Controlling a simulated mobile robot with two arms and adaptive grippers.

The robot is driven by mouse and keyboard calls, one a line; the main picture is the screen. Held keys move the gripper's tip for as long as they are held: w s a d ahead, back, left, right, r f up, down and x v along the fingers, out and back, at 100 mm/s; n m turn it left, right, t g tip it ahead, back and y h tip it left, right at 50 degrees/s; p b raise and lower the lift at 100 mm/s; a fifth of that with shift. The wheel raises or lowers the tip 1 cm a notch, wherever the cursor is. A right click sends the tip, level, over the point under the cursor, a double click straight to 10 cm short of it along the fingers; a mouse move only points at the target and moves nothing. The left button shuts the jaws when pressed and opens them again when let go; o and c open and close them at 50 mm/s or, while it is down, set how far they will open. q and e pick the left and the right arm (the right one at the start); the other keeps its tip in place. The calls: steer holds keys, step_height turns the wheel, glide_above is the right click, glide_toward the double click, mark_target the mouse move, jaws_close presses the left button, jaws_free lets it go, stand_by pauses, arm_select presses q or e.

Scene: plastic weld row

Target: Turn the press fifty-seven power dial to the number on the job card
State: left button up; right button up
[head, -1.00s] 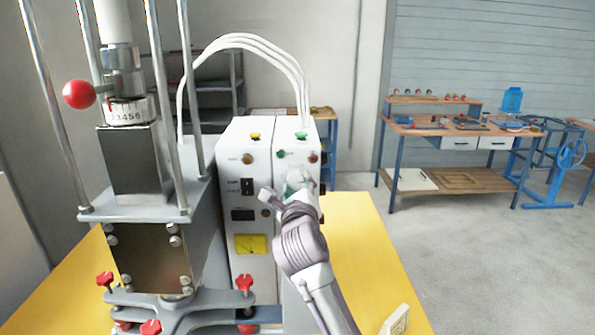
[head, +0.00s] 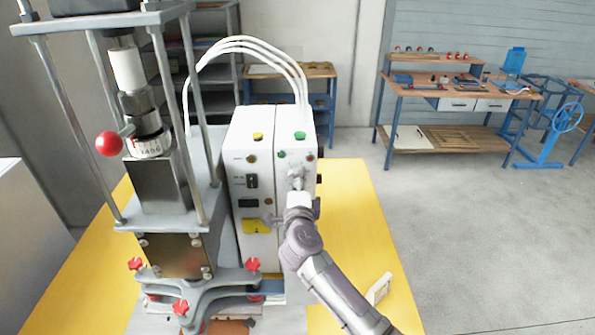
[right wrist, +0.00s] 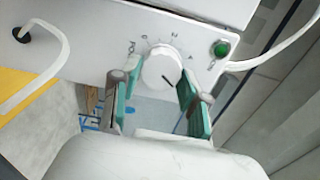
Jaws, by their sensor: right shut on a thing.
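The power dial (right wrist: 162,66) is a round white knob with a dark pointer line, on the front of the white press cabinet (head: 252,140). Marks curve around it, too blurred to read surely. My right gripper (right wrist: 155,88), with green finger pads, is shut on the dial, one finger on each side. In the head view my right gripper (head: 296,181) covers the dial. A small white tilted stand (head: 379,289) on the yellow table may hold the job card; no number on it is legible. My left gripper is not in view.
The press column with its red ball handle (head: 109,144) and metal rods stands left of the cabinet. White cables (head: 262,47) arch above it. A green lamp (right wrist: 220,49) sits near the dial. The yellow table (head: 345,220) is mostly bare on the right.

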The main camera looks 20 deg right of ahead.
steer(key=shift+n, duration=0.7)
steer(key=shift+p, duration=0.3)
steer(key=o, duration=1.1)
steer(key=v, duration=1.2)
